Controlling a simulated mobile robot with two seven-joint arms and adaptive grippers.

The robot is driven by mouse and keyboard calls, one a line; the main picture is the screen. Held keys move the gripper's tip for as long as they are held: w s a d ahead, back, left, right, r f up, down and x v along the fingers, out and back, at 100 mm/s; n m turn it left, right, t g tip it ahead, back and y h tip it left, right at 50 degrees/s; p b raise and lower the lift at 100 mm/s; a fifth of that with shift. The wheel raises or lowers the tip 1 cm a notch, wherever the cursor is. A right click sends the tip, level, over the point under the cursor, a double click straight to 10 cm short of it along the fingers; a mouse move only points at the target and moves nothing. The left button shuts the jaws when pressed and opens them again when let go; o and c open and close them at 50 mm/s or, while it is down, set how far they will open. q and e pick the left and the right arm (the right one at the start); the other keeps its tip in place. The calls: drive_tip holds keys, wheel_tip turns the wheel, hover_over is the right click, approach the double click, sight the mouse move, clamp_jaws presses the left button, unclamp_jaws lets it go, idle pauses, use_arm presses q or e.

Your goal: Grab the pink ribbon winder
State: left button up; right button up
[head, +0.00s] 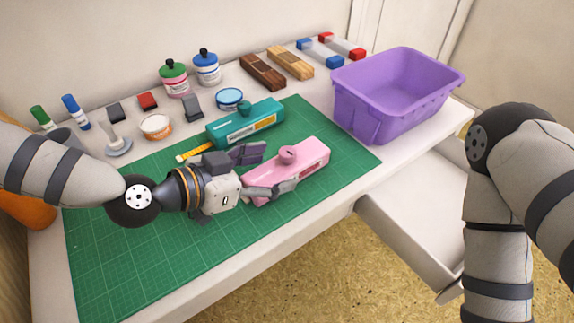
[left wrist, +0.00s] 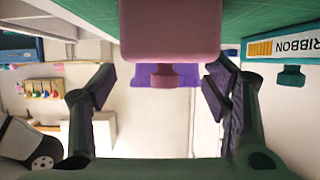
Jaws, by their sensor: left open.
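The pink ribbon winder (head: 308,163) lies on the green cutting mat (head: 150,250), with a round knob on top. My left gripper (head: 263,172) is low over the mat at the winder's left end. Its fingers are open, one on the far side and one on the near side of that end. In the left wrist view, which is upside down, the pink winder (left wrist: 170,32) shows large at the top centre, between the lines of the open fingers (left wrist: 160,88). Contact cannot be told. My right arm shows at the right; its gripper is out of view.
A teal ribbon winder (head: 245,122) lies just behind the pink one, near my far finger; it also shows in the left wrist view (left wrist: 290,75). A purple bin (head: 385,105) stands at the right. Jars, inkpads, stamps and brushes line the back. An open drawer (head: 420,225) juts out in front.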

sight(283, 162)
use_arm(q)
drive_tip(key=x, duration=0.5)
drive_tip(key=shift+w+a, duration=0.1)
drive_tip(key=shift+w, duration=0.15)
drive_tip(key=shift+r, duration=0.15)
drive_tip(key=c, duration=1.3)
